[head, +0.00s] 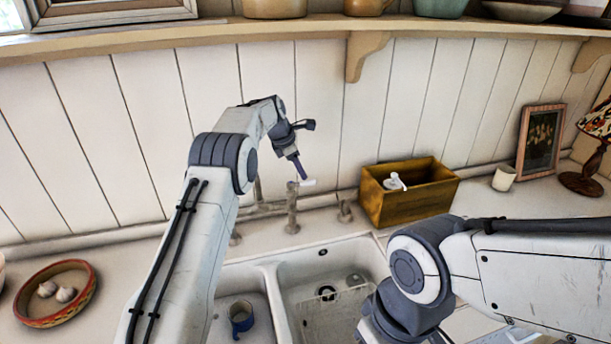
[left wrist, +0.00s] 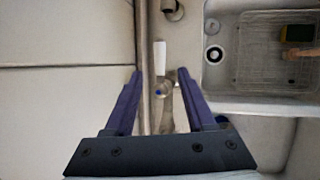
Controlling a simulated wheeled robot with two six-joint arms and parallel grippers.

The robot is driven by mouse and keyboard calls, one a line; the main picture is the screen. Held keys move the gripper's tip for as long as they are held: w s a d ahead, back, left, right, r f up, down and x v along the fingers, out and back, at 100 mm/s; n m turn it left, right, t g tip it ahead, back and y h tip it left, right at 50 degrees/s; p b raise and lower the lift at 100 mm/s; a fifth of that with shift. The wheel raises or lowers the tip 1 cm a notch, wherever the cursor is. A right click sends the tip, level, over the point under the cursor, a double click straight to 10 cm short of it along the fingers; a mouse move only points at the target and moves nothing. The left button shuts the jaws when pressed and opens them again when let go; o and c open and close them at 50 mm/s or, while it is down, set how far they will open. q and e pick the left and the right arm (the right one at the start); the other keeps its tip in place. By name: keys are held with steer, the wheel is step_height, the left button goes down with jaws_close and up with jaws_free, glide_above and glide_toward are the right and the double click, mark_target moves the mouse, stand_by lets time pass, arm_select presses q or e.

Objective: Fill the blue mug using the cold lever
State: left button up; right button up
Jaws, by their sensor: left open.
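The blue mug (head: 240,318) stands in the left basin of the white sink (head: 262,268), below my left arm. The metal tap (head: 292,210) rises behind the sink. A white lever (head: 308,183) shows at its top, beside my left gripper (head: 300,174). In the left wrist view, the white lever (left wrist: 160,56) lies just beyond the fingertips of my left gripper (left wrist: 160,75). A blue dot (left wrist: 159,93) shows between the fingers. The left gripper is open and empty. My right gripper is out of view; only its arm shows.
A wooden box (head: 410,200) with a white item stands right of the tap. A wire rack (head: 335,315) lies in the right basin. A bowl of garlic (head: 55,318) is at the left. A cup (head: 504,178), picture frame (head: 540,140) and lamp (head: 590,150) stand at the right.

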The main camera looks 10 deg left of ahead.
mark_target(307, 181)
arm_select(q)
steer(key=p+x, duration=0.1)
steer(key=x, duration=0.3)
steer(key=shift+w+d+f+p, duration=0.15)
steer(key=shift+f+p, duration=0.05)
steer(key=shift+p, duration=0.15)
steer(key=shift+x, duration=0.95)
jaws_close()
stand_by(0.3)
